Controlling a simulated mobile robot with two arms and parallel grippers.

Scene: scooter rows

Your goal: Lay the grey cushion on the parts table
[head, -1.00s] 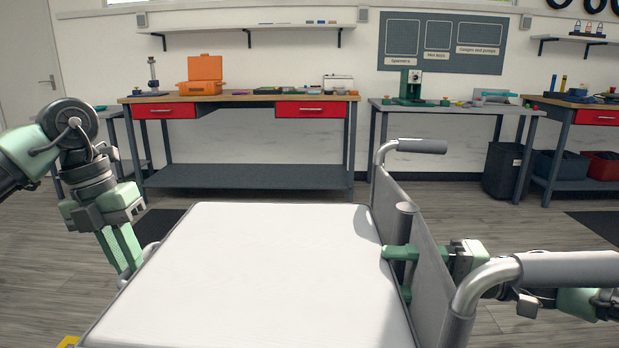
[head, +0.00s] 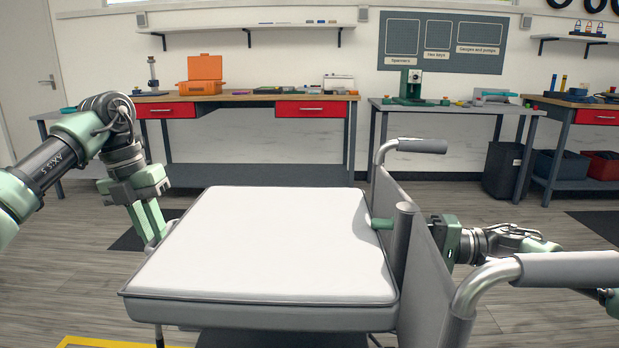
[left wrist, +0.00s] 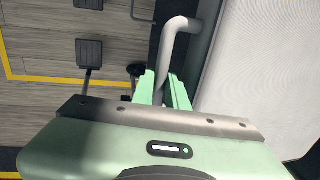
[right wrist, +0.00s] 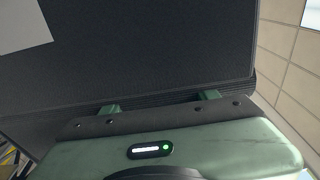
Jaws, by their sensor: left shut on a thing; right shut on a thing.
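The grey cushion (head: 270,245) is a flat, pale pad with dark piping. It lies level beside the backrest (head: 425,275) of a wheelchair, with a dark surface showing beneath its front edge. My left gripper (head: 152,232) is at its left edge, shut around a bent grey tube (left wrist: 180,40) beside the pad. My right gripper (head: 385,223) reaches past the backrest to the pad's right edge; a dark panel (right wrist: 150,50) hides what its fingers close on in the right wrist view. I cannot tell which table is the parts table.
A wooden-topped bench (head: 240,98) with red drawers stands at the back, holding an orange case (head: 203,75). A grey table (head: 455,108) with a green tool stands right of it. Push handles (head: 422,146) stick up at the right.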

